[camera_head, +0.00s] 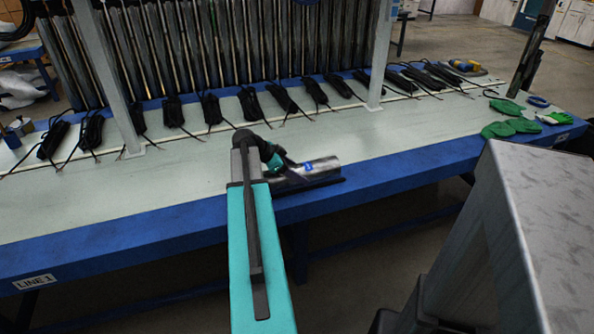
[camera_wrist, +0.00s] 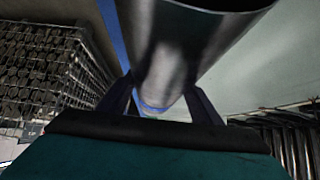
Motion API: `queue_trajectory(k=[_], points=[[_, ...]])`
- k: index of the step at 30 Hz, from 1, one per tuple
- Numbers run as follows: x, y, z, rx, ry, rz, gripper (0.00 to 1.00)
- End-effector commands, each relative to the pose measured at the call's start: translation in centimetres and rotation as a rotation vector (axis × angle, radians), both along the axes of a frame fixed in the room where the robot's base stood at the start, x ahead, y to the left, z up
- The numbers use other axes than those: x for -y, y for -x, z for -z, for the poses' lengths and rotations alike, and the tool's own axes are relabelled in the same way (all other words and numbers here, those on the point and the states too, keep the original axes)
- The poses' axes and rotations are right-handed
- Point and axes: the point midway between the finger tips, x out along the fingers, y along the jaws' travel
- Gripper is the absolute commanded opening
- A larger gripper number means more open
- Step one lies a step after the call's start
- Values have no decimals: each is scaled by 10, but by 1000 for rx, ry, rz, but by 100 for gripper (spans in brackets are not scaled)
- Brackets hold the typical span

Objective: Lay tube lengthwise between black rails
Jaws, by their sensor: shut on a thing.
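The silver metal tube (camera_head: 322,168) with a blue label lies roughly level at the front edge of the bench. It runs left to right in the head view. Black rail pieces (camera_head: 322,184) show along its near side and underneath; I cannot tell whether the tube rests between them. My gripper (camera_head: 284,172) is at the tube's left part, partly hidden by my arm. In the wrist view, the tube (camera_wrist: 185,45) fills the upper middle and passes between the two dark fingers of my gripper (camera_wrist: 160,100), which is shut on it.
Black cable bundles (camera_head: 212,108) lie in a row along the back of the pale bench (camera_head: 120,195). Grey posts (camera_head: 108,75) stand on the bench. Green gloves (camera_head: 510,128) lie at the right end. A grey metal structure (camera_head: 545,200) stands at the front right.

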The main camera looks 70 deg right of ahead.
Motion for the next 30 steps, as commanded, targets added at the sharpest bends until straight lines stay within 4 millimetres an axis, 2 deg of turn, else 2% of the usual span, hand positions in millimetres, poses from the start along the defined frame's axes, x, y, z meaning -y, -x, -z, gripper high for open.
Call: queue_trajectory(k=[9, 26, 27, 30], points=[[0, 0, 12, -2, 2, -1, 14], [0, 0, 13, -1, 2, -1, 14], [0, 0, 13, -1, 2, -1, 60], [0, 0, 13, -1, 2, -1, 77]])
